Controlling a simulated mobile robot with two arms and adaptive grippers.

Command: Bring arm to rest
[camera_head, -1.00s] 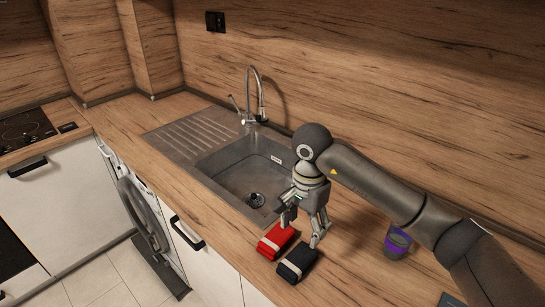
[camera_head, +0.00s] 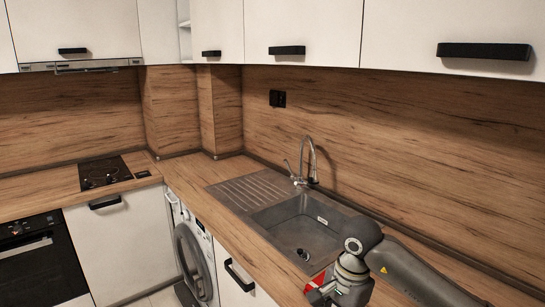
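My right arm comes in from the lower right corner in the head view. Its wrist (camera_head: 352,268) is over the counter, just right of and in front of the sink. The gripper's fingers are cut off by the bottom edge of the picture, so their opening is hidden. A small part of a red block-like item (camera_head: 317,281) shows at the bottom, beside the gripper on its left; I cannot tell whether they touch. My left arm and gripper are not in view.
The grey sink (camera_head: 300,226) with its tap (camera_head: 310,163) is set into the wooden counter (camera_head: 193,181). White wall cabinets (camera_head: 300,30) hang above. A hob (camera_head: 104,174) and oven (camera_head: 38,262) are at left, a washing machine (camera_head: 194,262) below the counter.

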